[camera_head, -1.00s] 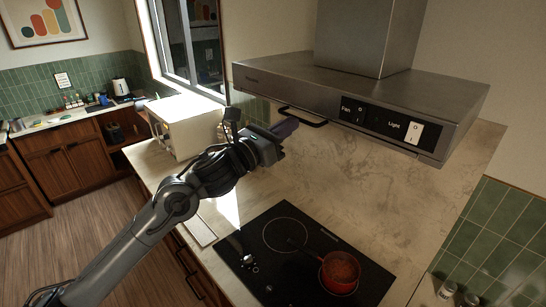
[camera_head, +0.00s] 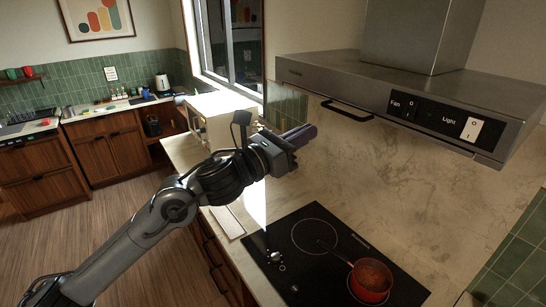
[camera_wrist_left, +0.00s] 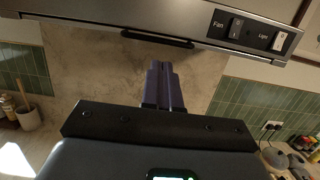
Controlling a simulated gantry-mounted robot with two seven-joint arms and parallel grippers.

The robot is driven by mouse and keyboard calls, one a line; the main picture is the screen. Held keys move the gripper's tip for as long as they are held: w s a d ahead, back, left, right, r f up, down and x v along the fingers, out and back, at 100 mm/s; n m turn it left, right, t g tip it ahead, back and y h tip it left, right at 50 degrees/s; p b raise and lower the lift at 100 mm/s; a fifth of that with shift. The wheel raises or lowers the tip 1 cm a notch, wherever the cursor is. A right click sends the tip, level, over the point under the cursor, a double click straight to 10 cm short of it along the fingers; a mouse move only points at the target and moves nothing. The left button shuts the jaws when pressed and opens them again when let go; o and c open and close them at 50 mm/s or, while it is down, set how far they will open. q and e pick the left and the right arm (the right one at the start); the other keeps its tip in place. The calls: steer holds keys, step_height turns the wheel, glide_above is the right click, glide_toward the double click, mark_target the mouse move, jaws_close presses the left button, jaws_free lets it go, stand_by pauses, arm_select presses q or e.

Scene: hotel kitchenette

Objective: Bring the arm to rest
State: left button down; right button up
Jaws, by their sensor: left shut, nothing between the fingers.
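My left gripper (camera_head: 300,136) is shut and empty. It is raised above the counter, at the left of the range hood (camera_head: 400,100) and below its level. In the left wrist view its two purple fingers (camera_wrist_left: 164,84) lie together and point toward the hood's dark handle (camera_wrist_left: 157,39), with a gap between them. The handle (camera_head: 347,110) also shows in the head view. The Fan switch (camera_head: 403,105) and the Light switch (camera_head: 471,129) are on the hood's front. My right gripper is in neither view.
A red pan (camera_head: 370,282) stands on the black cooktop (camera_head: 305,262) below the hood. A white box-shaped appliance (camera_head: 217,116) stands on the counter behind my left arm. The wooden floor (camera_head: 110,215) at the left is clear.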

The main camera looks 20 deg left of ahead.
arm_select(q)
steer(key=b+v, duration=0.2)
steer(key=v, duration=0.4)
steer(key=d+f+n+g, duration=0.2)
steer(key=d+f, duration=0.1)
steer(key=f, duration=1.5)
steer(key=s+d+f+n+g+y, duration=0.1)
steer(key=s+d+f+n+y, duration=0.1)
steer(key=s+f+n, duration=0.7)
steer(key=s+d+f+n+y, duration=0.1)
steer(key=s+f+n+y, duration=0.3)
steer(key=f, duration=0.8)
steer(key=s+a+f+n+g+y, duration=0.25)
steer(key=s+a+f+n, duration=0.2)
steer(key=s+n, duration=0.35)
steer(key=s+a+f+n+g+y, duration=0.2)
steer(key=s+a+f+n+g, duration=0.25)
steer(key=n, duration=0.45)
steer(key=s+a+f+n+g+y, duration=0.2)
steer(key=s+a+n, duration=0.3)
steer(key=s+n, duration=0.4)
step_height(320, 180, up, 20)
steer(key=p, duration=2)
steer(key=shift+s+n, duration=0.15)
steer(key=shift+n, duration=0.15)
